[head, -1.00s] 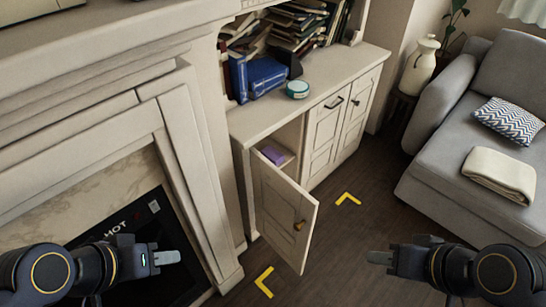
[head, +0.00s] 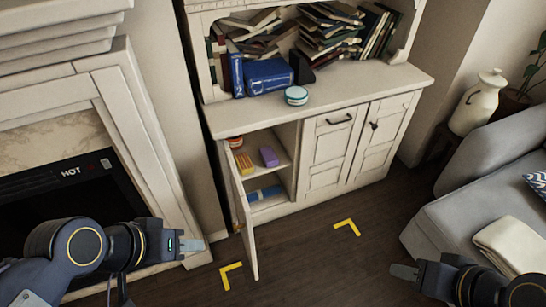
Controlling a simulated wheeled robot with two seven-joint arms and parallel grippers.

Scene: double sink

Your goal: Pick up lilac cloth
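A small purple, block-like item (head: 269,156), the only lilac-coloured thing in view, lies on the upper shelf inside the open cabinet (head: 289,140). I cannot tell for sure that it is a folded cloth. My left gripper (head: 192,245) is at the lower left, in front of the fireplace and left of the open door. My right gripper (head: 403,272) is at the lower right, over the floor near the sofa. Both are well apart from the purple item. Each gripper's fingers show edge-on, so their opening is unclear. I see nothing held.
The cabinet door (head: 243,215) stands open toward me, seen nearly edge-on. An orange-yellow item (head: 244,163) and a red-lidded item (head: 235,142) share the upper shelf; a blue item (head: 264,193) lies below. The grey sofa (head: 455,215) is right. Dark floor (head: 300,260) lies clear between yellow marks.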

